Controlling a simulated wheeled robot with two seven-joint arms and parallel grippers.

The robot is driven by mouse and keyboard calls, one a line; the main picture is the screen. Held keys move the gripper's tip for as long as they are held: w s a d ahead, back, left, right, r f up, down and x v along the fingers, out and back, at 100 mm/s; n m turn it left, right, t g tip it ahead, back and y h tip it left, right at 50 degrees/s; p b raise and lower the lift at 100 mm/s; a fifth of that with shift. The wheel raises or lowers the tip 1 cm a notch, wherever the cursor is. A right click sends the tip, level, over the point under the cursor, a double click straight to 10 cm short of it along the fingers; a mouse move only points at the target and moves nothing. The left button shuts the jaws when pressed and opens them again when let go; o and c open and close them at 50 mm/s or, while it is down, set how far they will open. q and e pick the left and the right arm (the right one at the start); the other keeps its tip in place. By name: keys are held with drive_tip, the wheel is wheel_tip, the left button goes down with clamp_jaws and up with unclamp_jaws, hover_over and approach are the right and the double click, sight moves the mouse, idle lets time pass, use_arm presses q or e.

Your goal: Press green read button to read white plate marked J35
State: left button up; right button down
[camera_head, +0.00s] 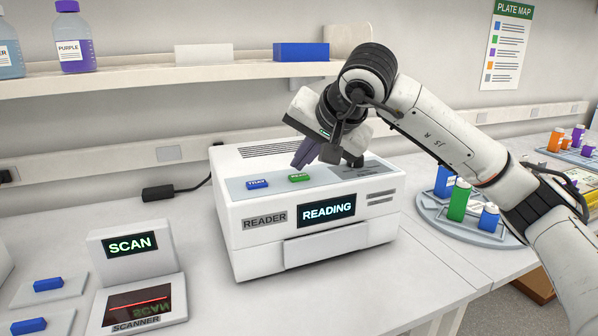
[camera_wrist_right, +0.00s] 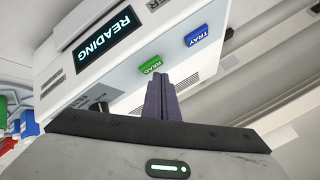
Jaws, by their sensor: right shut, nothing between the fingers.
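The white reader (camera_head: 258,240) stands on the bench in the head view, and its display (camera_head: 327,210) says READING. On its top are a green READ button (camera_head: 299,178) and a blue TRAY button (camera_head: 257,184). My right gripper (camera_head: 298,165) is shut and empty, with its fingertips just above and behind the green button. In the right wrist view the fingers (camera_wrist_right: 158,82) point at the green READ button (camera_wrist_right: 151,64); whether they touch it I cannot tell. The reader's front tray panel (camera_head: 340,242) is closed. No white plate marked J35 is visible. My left gripper is not in view.
A scanner (camera_head: 140,305) with a SCAN screen stands left of the reader. Small blue-topped pads lie at far left. A round rack (camera_head: 446,226) with blue and green bottles stands at right. A shelf (camera_head: 130,78) runs behind. Bench between scanner and reader is clear.

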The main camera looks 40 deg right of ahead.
drive_tip(key=shift+r, duration=0.3)
wheel_tip(320, 180, up, 5)
drive_tip(key=p, duration=0.4)
idle(0.4)
drive_tip(key=shift+f, duration=0.15)
idle(0.4)
